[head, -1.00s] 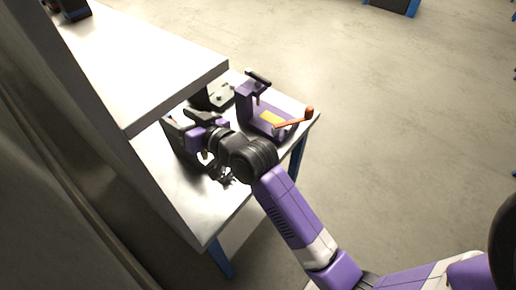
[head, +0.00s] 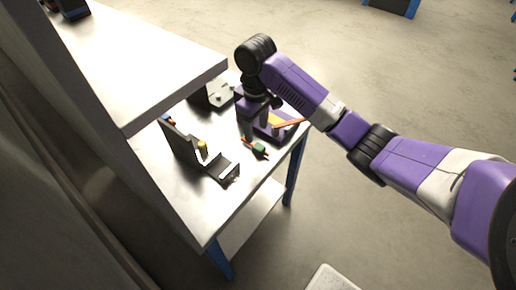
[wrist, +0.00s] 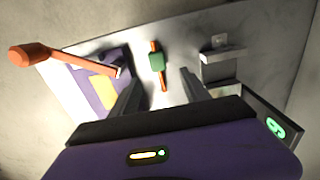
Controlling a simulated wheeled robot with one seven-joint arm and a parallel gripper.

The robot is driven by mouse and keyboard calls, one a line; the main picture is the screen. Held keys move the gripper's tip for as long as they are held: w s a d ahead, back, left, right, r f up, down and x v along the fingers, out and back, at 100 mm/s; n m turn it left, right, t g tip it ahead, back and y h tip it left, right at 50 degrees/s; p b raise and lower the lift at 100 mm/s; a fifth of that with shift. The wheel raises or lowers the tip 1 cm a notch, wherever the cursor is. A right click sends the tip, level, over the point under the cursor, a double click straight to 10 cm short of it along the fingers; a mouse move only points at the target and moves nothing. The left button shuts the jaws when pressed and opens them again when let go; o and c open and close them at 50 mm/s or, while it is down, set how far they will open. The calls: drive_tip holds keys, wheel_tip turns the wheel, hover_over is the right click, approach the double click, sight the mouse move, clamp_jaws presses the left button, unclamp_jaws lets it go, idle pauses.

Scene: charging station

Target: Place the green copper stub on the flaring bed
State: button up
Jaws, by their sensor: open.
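The green copper stub (head: 259,149) is a small copper-coloured rod with a green middle, lying on the table. In the wrist view the stub (wrist: 156,62) lies between and beyond my fingertips, apart from both. My gripper (head: 255,122) is open and empty, pointing down above the table close to the stub; it also shows in the wrist view (wrist: 162,74). A purple fixture (head: 275,127) with a yellow pad and an orange-handled lever, which looks like the flaring bed, stands beside the stub. My arm hides part of it in the head view.
A black stand (head: 185,143) with a yellow-topped piece is on the left of the table (head: 213,213). A grey metal bracket (head: 218,93) stands behind. A raised white shelf (head: 150,55) overhangs the table's left side. Front table area is clear.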

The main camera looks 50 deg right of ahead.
sight(258, 146)
drive_tip(key=shift+s+d+f+p, duration=0.1)
drive_tip(key=shift+f+p, duration=0.15)
drive_tip(key=shift+f, duration=1.65)
drive_tip(key=shift+s+d+f+p, duration=0.1)
drive_tip(key=shift+f+p, duration=0.15)
drive_tip(key=shift+f, duration=1.65)
clamp_jaws()
